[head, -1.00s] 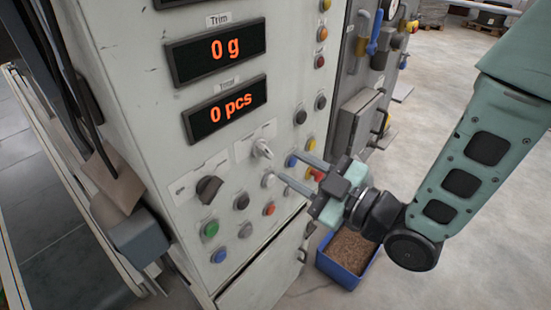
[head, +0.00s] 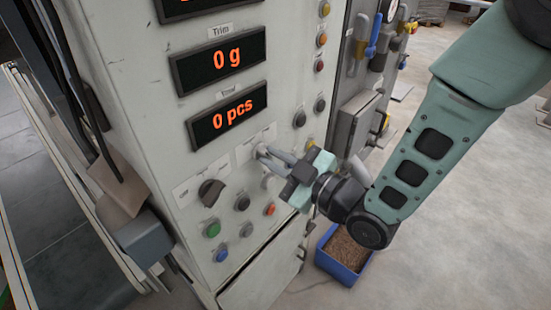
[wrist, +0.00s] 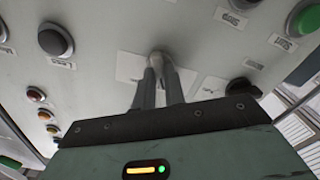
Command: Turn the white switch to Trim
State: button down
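The white switch (head: 262,151) sits on a pale label plate on the grey control panel, below the "0 pcs" display. My gripper (head: 267,154) reaches it from the right, with its two long grey fingers close together around it. In the wrist view, my gripper (wrist: 159,72) has its fingertips on both sides of the switch (wrist: 157,57), apparently touching it. The fingers hide much of the switch, and its pointing direction and the plate's small lettering cannot be read. A "Trim" label (head: 221,30) stands above the "0 g" display (head: 218,60).
A black rotary knob (head: 212,191) is left of the switch. Several push buttons, including a green one (head: 211,229) and a blue one (head: 221,254), lie below. A blue bin of pellets (head: 343,253) stands on the floor. The floor at right is open.

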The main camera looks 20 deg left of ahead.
jog(key=shift+f+m+b, duration=0.1)
jog(key=shift+m+b, duration=0.3)
jog(key=shift+b, duration=0.05)
jog(key=shift+d+f+m+b, duration=0.1)
jog(key=shift+m+b, duration=0.8)
jog(key=shift+m, duration=0.2)
jog(key=m+b, duration=0.1)
jog(key=m, duration=0.1)
jog(key=shift+m+b, duration=0.3)
jog(key=shift+b, duration=0.05)
jog(key=m+b, duration=0.1)
jog(key=m, duration=0.2)
jog(key=shift+w, duration=0.1)
jog(key=shift+m+b, duration=0.5)
jog(key=shift+m, duration=1.2)
jog(key=c, duration=1.5)
grip_release()
jog(key=shift+o, duration=0.2)
